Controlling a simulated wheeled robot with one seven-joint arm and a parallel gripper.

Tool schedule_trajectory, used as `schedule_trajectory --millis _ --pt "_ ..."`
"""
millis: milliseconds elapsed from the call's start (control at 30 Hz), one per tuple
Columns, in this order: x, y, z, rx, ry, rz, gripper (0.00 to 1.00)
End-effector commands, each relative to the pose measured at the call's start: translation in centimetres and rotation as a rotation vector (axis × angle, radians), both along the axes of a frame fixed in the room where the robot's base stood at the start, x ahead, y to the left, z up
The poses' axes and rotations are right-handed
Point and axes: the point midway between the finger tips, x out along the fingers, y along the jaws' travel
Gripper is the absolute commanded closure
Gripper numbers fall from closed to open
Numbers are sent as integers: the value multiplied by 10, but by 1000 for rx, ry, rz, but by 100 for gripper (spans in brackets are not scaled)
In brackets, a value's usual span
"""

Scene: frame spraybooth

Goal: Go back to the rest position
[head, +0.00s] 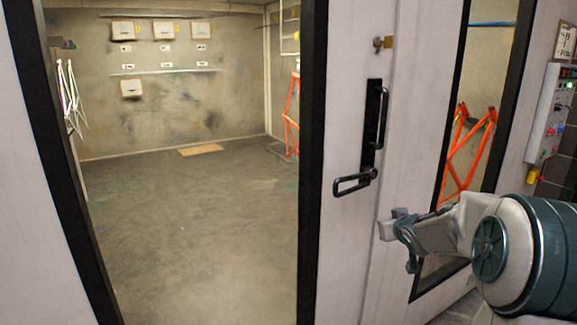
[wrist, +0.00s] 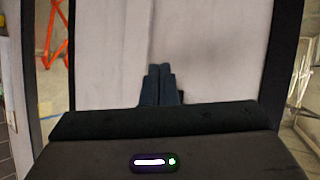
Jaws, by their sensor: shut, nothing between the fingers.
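My gripper (head: 398,238) is at the right in the head view, in front of the light grey door panel (head: 345,60). It is shut and empty. In the wrist view my gripper (wrist: 160,70) shows its two dark fingers side by side and touching, with the pale panel (wrist: 170,35) behind them. The black door handle (head: 375,125) with its lever (head: 354,183) is on the panel, to the left of and above my gripper. I see a gap between my gripper and the lever in the head view.
The booth's doorway (head: 190,220) is open at the left, with bare floor inside. Orange frames (head: 468,140) show through the window at the right. A control box (head: 550,115) with lit buttons is on the far right wall. A brass latch (head: 383,43) is above the handle.

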Motion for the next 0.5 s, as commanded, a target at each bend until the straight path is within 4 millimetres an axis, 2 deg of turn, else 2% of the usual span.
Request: schedule_trajectory --millis 33,267,500 --pt "-17 12 4 -19 44 -22 100" --pt "-111 46 1 -49 280 -135 100" --pt "-231 86 -14 7 541 -184 100"
